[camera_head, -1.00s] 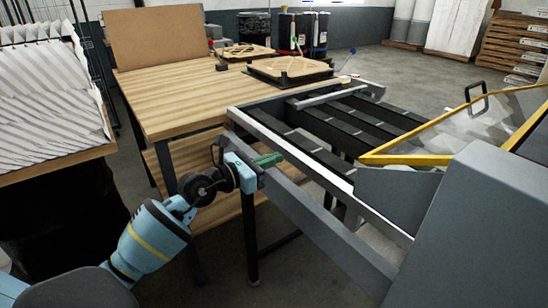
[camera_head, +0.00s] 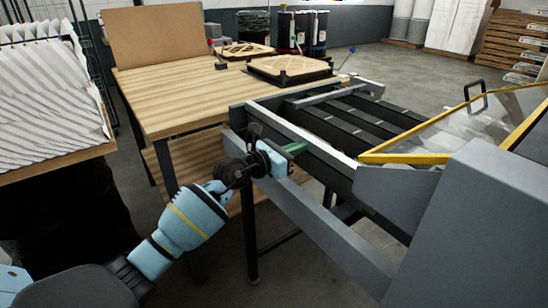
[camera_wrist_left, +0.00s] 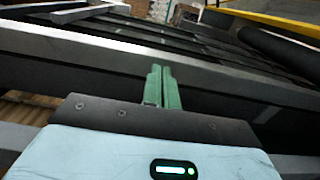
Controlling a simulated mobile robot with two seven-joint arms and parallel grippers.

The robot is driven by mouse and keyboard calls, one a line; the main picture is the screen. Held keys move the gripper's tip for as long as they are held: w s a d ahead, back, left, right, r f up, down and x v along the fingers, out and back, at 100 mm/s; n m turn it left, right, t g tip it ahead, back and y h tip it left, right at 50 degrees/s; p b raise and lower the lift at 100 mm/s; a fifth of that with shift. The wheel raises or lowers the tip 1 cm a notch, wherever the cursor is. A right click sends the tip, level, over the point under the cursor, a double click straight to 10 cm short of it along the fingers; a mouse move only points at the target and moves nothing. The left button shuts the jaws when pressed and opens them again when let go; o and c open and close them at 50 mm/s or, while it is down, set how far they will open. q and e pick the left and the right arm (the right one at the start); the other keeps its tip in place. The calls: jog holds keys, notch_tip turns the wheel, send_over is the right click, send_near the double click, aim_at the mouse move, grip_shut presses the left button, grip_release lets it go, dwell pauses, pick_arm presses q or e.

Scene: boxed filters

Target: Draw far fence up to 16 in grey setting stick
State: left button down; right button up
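The grey setting stick appears to be the grey metal frame (camera_head: 335,232) with dark slats, right of the wooden table. A long pale-topped grey bar (camera_head: 312,140) runs across the slats, inside and apart from the near rail. A shorter grey bar (camera_head: 328,94) lies at the back end. I cannot tell surely which is the far fence. My left gripper (camera_head: 296,148) reaches over the near rail. Its green fingers (camera_wrist_left: 163,86) are together, with nothing seen between them, and their tips are at the long bar's near face (camera_wrist_left: 230,84). My right gripper is out of view.
A wooden table (camera_head: 180,101) stands left of the frame, with a boxed filter (camera_head: 290,66) on it. A yellow-edged clear guard (camera_head: 450,128) and a grey housing (camera_head: 475,220) close in the right side. Pleated filter sheets (camera_head: 50,100) stand at left.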

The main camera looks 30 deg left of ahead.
aim_at(311, 143)
pick_arm(q)
jog(key=x, duration=0.4)
jog(key=shift+b, duration=0.3)
jog(key=shift+w+d, duration=0.2)
jog(key=shift+w, duration=0.15)
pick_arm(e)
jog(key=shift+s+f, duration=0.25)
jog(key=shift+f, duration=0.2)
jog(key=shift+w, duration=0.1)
